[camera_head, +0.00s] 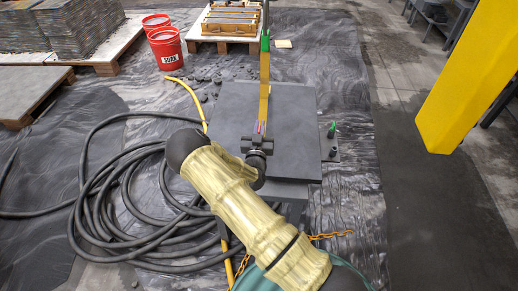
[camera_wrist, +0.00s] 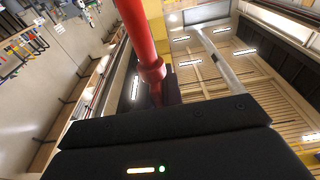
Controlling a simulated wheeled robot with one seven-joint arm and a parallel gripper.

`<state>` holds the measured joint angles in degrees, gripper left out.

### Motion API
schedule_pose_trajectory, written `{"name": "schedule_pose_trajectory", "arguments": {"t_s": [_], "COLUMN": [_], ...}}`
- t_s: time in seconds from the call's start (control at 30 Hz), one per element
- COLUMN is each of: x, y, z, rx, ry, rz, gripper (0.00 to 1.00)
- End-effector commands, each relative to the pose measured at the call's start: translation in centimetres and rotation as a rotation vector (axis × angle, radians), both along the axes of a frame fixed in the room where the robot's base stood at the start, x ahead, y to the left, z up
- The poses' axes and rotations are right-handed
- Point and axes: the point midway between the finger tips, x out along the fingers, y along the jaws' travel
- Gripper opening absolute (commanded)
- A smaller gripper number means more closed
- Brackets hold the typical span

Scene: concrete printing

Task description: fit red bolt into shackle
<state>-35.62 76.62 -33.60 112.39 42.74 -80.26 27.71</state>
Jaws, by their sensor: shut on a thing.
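A red bolt (camera_wrist: 150,72) with a thicker collar sticks up from my gripper (camera_wrist: 165,98) in the wrist view. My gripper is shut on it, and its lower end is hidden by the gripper. In the head view my gripper (camera_head: 258,142) is above the dark slab, and only a small bit of red shows at its tip. An upright yellow strap (camera_head: 264,85) with a green piece (camera_head: 265,43) at its top stands just beyond the gripper. I cannot tell whether that green piece is the shackle. The bolt's tip runs out of the wrist view.
A dark slab (camera_head: 288,100) lies under the gripper. A small green-topped item (camera_head: 332,132) stands at its right. Coiled black hose (camera_head: 110,215) lies left, and red buckets (camera_head: 166,48) stand behind. A yellow post (camera_head: 470,75) rises at right.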

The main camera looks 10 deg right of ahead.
Motion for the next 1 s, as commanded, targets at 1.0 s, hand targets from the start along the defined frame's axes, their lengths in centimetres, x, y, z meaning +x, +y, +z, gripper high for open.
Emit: {"name": "schedule_pose_trajectory", "arguments": {"t_s": [1.0], "x": [0.0], "y": [0.0], "z": [-2.2], "rx": [0.000], "ry": [-0.001], "rz": [0.001], "gripper": [0.00]}}
